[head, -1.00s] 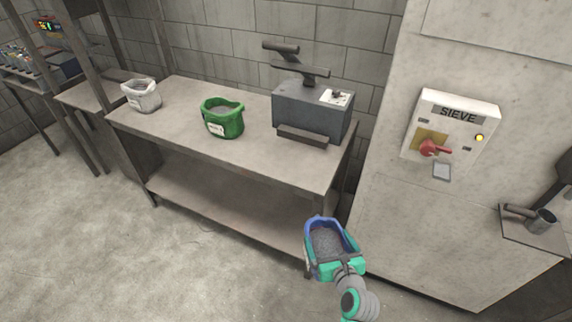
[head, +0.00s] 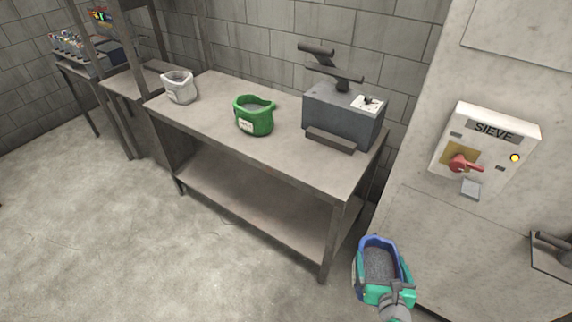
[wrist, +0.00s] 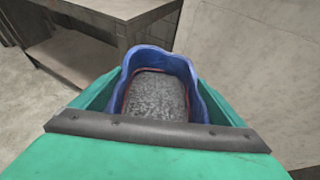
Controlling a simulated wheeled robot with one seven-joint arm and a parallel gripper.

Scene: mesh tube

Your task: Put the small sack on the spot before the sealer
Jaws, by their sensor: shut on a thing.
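A small blue sack (head: 380,262), open at the top and filled with grey grains, is held by my gripper (head: 384,287). In the wrist view the blue sack (wrist: 158,85) sits between the green jaws of my gripper (wrist: 160,120), which are shut on it. It hangs upright in front of the table's right end, lower than the tabletop. The sealer (head: 343,115), a grey box with a dark raised arm, stands at the right end of the table (head: 290,165). The tabletop in front of the sealer is bare.
A green sack (head: 254,118) stands on the table left of the sealer, and a white sack (head: 180,88) at its left end. The sieve cabinet (head: 420,220) with its switch box (head: 484,148) rises at the right. The floor (head: 130,240) at left is clear.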

